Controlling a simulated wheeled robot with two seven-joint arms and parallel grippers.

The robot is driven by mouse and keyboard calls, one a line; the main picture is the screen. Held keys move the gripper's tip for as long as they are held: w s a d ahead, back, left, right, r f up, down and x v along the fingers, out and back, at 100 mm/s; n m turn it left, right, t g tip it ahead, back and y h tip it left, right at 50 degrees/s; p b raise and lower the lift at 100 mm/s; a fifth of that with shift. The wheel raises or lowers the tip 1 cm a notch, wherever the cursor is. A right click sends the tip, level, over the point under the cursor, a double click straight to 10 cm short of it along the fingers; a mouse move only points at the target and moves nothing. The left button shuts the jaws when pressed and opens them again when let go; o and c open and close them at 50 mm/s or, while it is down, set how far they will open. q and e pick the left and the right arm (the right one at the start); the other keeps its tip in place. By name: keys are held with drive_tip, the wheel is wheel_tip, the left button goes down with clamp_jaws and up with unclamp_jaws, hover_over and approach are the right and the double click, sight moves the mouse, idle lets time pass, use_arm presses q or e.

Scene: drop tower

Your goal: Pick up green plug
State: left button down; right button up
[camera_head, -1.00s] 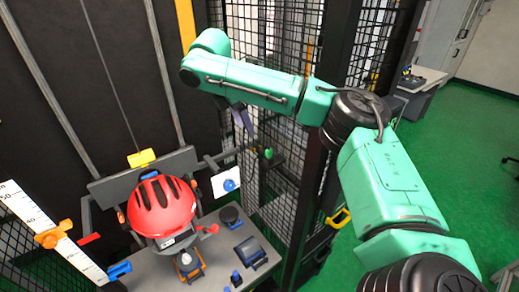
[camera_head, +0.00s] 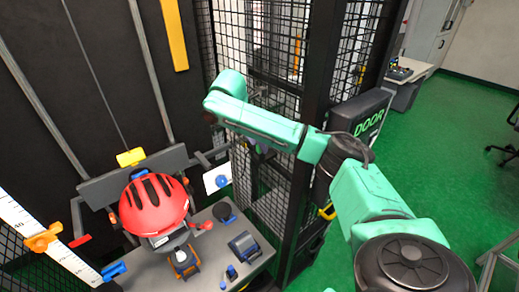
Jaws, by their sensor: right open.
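I cannot make out the green plug now; my right arm (camera_head: 262,125) covers the cage area by the end of the dark bar (camera_head: 212,156). My right gripper (camera_head: 260,147) shows only as a small dark piece below the forearm, in front of the mesh, mostly hidden. It is open, and I see nothing held in it. My left gripper is out of view.
A red helmet (camera_head: 153,205) sits on a stand over the grey table (camera_head: 212,270). A black cage post (camera_head: 318,110) and mesh are close to my arm. A scale (camera_head: 20,222) stands at left.

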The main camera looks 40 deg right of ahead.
drive_tip(key=shift+x, duration=0.85)
drive_tip(key=shift+r, duration=0.15)
drive_tip(key=shift+a, duration=0.1)
clamp_jaws()
